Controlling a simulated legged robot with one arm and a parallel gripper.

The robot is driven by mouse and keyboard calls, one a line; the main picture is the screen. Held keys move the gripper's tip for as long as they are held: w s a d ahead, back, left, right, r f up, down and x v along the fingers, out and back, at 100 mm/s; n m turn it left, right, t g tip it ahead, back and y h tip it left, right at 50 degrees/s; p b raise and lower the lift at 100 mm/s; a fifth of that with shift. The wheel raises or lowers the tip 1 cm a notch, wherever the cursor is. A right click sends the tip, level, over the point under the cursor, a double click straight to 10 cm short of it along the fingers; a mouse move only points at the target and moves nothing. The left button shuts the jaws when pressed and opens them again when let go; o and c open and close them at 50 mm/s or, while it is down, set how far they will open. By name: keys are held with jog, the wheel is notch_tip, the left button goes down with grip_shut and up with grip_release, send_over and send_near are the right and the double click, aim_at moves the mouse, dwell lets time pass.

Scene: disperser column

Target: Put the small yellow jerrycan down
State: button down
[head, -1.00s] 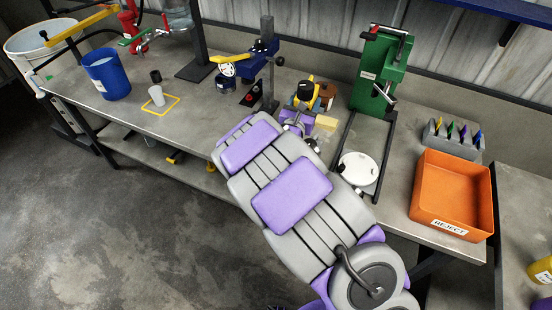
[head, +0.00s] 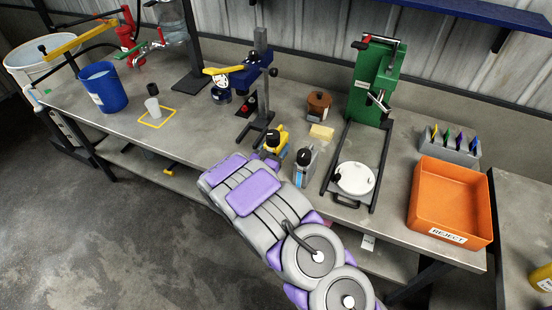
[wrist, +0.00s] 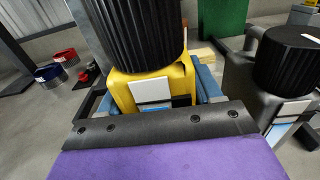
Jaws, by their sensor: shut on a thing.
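The small yellow jerrycan (head: 275,138) has a black cap and is upright near the front edge of the bench, left of a grey jerrycan. In the wrist view its yellow body (wrist: 172,82) and ribbed black cap fill the middle, with a white label facing me. My gripper (wrist: 160,92) is shut on it, with blue-grey finger parts on both sides. In the head view my arm hides most of the gripper and the can's lower part. I cannot tell whether its base touches the bench.
The grey jerrycan (head: 304,166) stands close on the right. A black press stand (head: 262,125) is close behind on the left. A green press (head: 372,85) with a white disc (head: 355,178) stands farther right. An orange reject bin (head: 452,205) is at the bench's right end.

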jog(key=shift+a+f, duration=0.35)
jog(key=shift+f, duration=0.05)
jog(key=f, duration=0.1)
jog(key=a+f+b, duration=0.1)
jog(key=f, duration=0.1)
jog(key=shift+a+f, duration=0.1)
jog(key=shift+f, duration=0.1)
jog(key=shift+d+f, duration=0.2)
jog(key=shift+f, duration=0.05)
jog(key=shift+d+r, duration=0.2)
jog(key=shift+d, duration=0.4)
jog(key=shift+f, duration=0.1)
jog(key=c, duration=0.6)
grip_release()
jog(key=shift+a, duration=0.2)
jog(key=o, duration=0.4)
jog(key=shift+a+f, duration=0.15)
jog(key=shift+a, duration=0.2)
jog(key=shift+d+r, duration=0.2)
jog(key=shift+d, duration=0.2)
jog(key=p+v, duration=0.2)
jog(key=v, duration=1)
